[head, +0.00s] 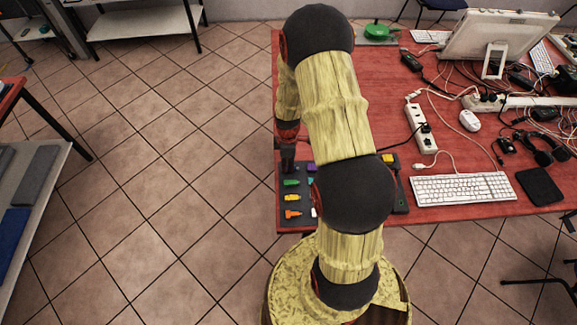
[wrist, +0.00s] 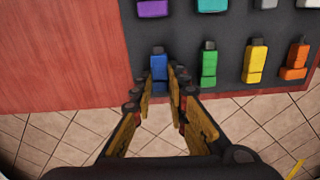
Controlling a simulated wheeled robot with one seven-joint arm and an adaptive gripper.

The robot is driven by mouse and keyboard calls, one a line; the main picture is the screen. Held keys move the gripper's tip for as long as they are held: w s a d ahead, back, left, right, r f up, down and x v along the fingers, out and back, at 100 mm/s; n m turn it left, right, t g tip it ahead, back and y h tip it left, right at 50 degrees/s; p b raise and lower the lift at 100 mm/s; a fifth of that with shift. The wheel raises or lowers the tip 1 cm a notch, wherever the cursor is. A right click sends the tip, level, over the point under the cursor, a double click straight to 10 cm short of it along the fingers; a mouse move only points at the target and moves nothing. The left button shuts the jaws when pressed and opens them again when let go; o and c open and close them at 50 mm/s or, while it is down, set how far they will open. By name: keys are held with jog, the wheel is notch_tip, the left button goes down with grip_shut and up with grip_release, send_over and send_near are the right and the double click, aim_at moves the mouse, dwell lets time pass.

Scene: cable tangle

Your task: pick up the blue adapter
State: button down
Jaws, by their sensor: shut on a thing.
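The blue adapter (wrist: 159,66) shows in the wrist view, near the edge of a dark tray, between the fingertips of my gripper (wrist: 160,84). My gripper is shut on it, with a finger on each side of its lower part. I cannot tell whether the adapter is raised off the tray. In the head view my gripper (head: 288,160) is at the left edge of the red table, and the adapter is hidden there.
The dark tray (wrist: 225,40) also holds a green adapter (wrist: 208,66), a yellow one (wrist: 255,62), an orange one (wrist: 295,62) and a purple one (wrist: 153,8). The red table (head: 385,70) carries a keyboard (head: 463,189), a power strip (head: 420,130) and tangled cables to the right.

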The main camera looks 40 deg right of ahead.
notch_tip(320, 180, up, 3)
jog(key=shift+p, duration=0.3)
jog(key=s+d+r+p, duration=0.2)
jog(key=s+r, duration=0.7)
jog(key=s, duration=0.5)
jog(key=shift+r+p, duration=0.4)
jog(key=shift+p, duration=0.1)
jog(key=shift+w, duration=0.1)
jog(key=c, duration=2.3)
grip_release()
jog(key=shift+c, duration=1.3)
grip_shut()
jog(key=shift+r, duration=0.1)
